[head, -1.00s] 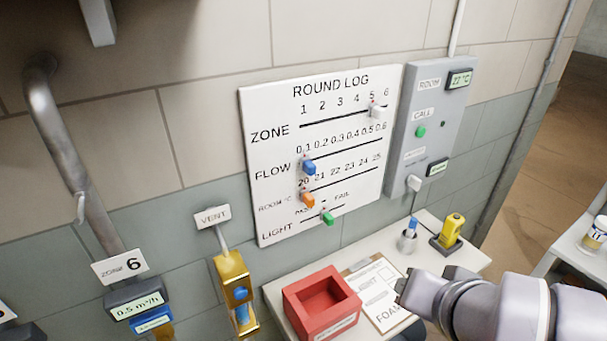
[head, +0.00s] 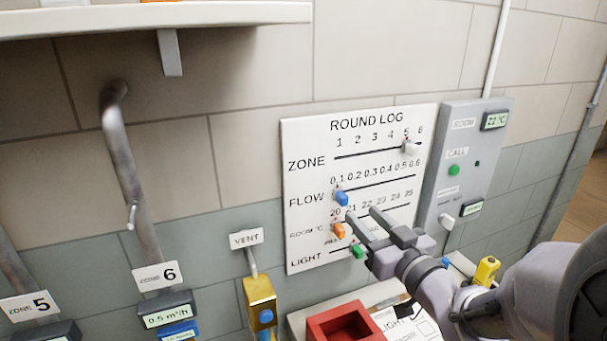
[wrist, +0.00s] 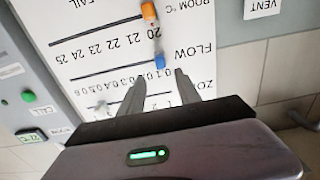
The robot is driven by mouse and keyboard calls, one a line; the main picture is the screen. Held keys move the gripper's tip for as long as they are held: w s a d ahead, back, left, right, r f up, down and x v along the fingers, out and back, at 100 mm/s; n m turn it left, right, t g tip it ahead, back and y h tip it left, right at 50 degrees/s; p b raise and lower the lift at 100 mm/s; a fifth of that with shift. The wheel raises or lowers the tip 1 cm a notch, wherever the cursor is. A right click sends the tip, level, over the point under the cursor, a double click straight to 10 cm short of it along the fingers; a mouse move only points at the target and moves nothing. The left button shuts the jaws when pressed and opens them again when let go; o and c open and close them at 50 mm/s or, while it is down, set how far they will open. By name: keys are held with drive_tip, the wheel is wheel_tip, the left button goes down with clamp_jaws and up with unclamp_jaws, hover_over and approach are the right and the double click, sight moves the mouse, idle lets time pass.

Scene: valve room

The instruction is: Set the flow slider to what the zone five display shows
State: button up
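The blue flow slider (head: 341,198) sits at the left end of the FLOW track on the white round log board (head: 300,140), near 0.1. It also shows in the wrist view (wrist: 160,62). My gripper (head: 361,212) is in front of the board, just right of and below the blue slider in the head view. In the wrist view its two fingers (wrist: 158,80) are apart and empty, with the blue slider just beyond the gap. The zone five sign (head: 30,306) is at the left edge. The display below it (head: 48,331) is cut off and its reading is hidden.
The white zone slider (head: 410,146) is at 5. The zone six display (head: 168,315) reads 0.5 m³/h. A red tray (head: 322,325) stands below.

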sight(346, 202)
drive_tip(key=x, duration=0.6)
drive_tip(key=b+x, duration=0.1)
drive_tip(key=x, duration=0.1)
drive_tip(key=shift+w+a+f, duration=0.25)
drive_tip(key=shift+w+f, duration=0.05)
drive_tip(key=shift+w, duration=0.05)
drive_tip(key=shift+c, duration=0.4)
clamp_jaws()
drive_tip(key=shift+d, duration=0.15)
idle(0.3)
